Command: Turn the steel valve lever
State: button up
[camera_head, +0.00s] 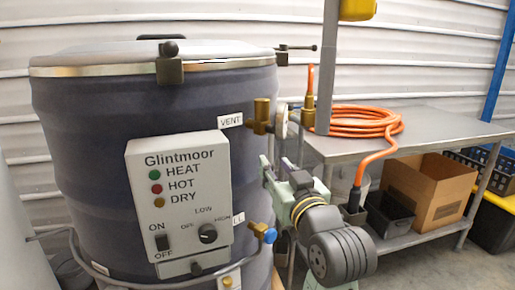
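The brass vent valve (262,114) sticks out from the right side of the dark drum, beside the VENT label. A pale grey steel piece (281,120), which looks like its lever seen nearly end-on, sits at the valve's right end; its exact shape is hard to make out. My gripper (277,163) is just below and apart from it, in front of the drum's right side. Its two fingers point up and away and stand apart, with nothing seen between them. My wrist hides what lies behind it. A lower brass valve with a blue handle (268,233) is left of my wrist.
The Glintmoor control box (180,195) is on the drum (85,160). A steel table (435,128) at right carries a coiled orange hose (365,122), which hangs down near my arm. A cardboard box (440,190) sits on its lower shelf. A grey post (328,75) stands behind my gripper.

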aim_at(272, 155)
jog(key=shift+h, duration=0.3)
jog(key=x, duration=0.3)
jog(key=d+f+p+x, duration=0.1)
jog(key=x, duration=0.3)
jog(key=p+x, duration=0.1)
jog(key=x, duration=0.2)
jog(key=shift+w+d+f, duration=0.2)
jog(key=shift+w+d, duration=0.1)
jog(key=shift+w, duration=0.3)
jog(key=shift+c, duration=0.6)
grip_shut()
